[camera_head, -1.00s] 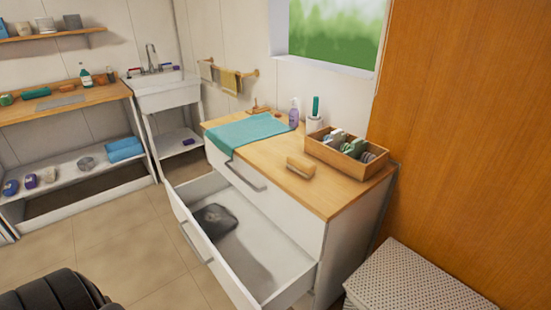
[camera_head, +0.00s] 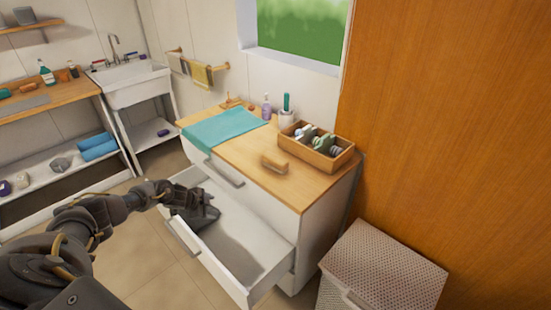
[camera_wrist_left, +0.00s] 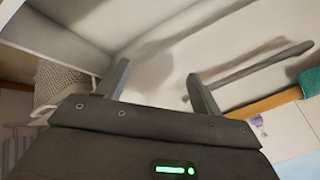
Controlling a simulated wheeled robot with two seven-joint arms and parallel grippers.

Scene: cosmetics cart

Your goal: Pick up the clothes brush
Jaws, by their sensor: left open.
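A small wooden block (camera_head: 274,163), which looks like the clothes brush, lies on the wooden top of the cabinet near its front edge. Its bristles cannot be made out. My left gripper (camera_head: 205,210) is at the open drawer (camera_head: 247,262), below and left of the block and well apart from it. In the left wrist view its two fingers (camera_wrist_left: 160,85) are spread with nothing between them. The dark item in the drawer is mostly hidden by or merged with the gripper. My right gripper is out of view.
A teal cloth (camera_head: 225,128), a purple bottle (camera_head: 266,107), a white cup (camera_head: 287,119) and a wooden box of items (camera_head: 333,160) stand on the cabinet top. A white hamper (camera_head: 385,265) is at the right. The top around the block is clear.

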